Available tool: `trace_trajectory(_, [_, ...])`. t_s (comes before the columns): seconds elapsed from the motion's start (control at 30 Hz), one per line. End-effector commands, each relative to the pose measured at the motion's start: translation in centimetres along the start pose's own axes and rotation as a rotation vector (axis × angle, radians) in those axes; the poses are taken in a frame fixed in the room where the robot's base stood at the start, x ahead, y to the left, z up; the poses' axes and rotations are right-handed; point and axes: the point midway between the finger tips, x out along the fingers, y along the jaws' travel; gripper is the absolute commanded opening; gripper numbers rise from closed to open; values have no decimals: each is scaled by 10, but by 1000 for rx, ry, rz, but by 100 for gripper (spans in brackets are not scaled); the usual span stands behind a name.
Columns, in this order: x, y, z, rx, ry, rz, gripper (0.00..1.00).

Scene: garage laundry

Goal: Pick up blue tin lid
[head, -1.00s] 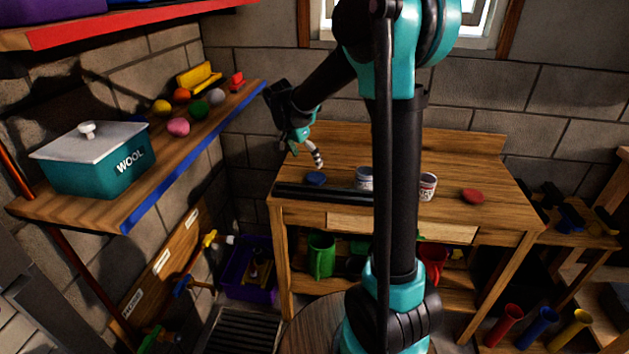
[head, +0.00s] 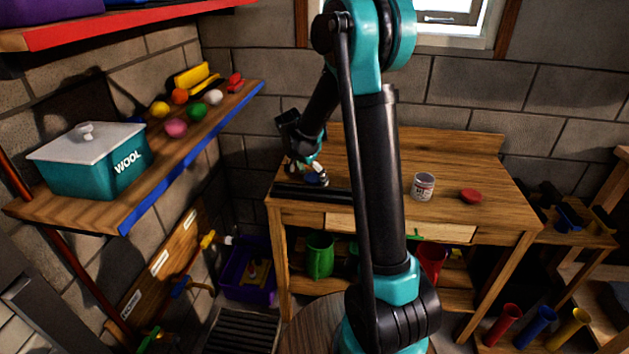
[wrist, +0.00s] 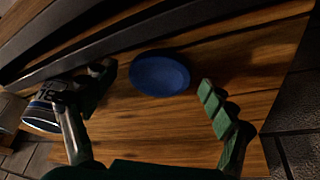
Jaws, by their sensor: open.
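The blue tin lid (wrist: 160,74) lies flat on the wooden workbench (head: 392,160), shown in the wrist view near the dark bar along the bench edge. My gripper (wrist: 160,108) is open, with one finger to the left of the lid and one to the right. The lid is between and slightly beyond the fingertips, and I see no contact. In the head view my gripper (head: 314,180) is low over the bench's left end, and I cannot make out the lid there.
A dark bar (head: 310,191) runs along the bench's front left edge. Another tin (wrist: 40,118) shows at left in the wrist view. A shelf with a teal wool box (head: 92,163) is at left.

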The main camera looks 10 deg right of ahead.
Motion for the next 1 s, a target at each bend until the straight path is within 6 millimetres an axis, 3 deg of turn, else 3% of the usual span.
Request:
trace_trajectory(0.07, [0,0,0,0,0,0,85])
trace_trajectory(0.4, [0,0,0,0,0,0,47])
trace_trajectory(0.77, [-2,0,-1,0,0,0,46])
trace_trajectory(1.0, [-24,0,-10,0,0,0,46])
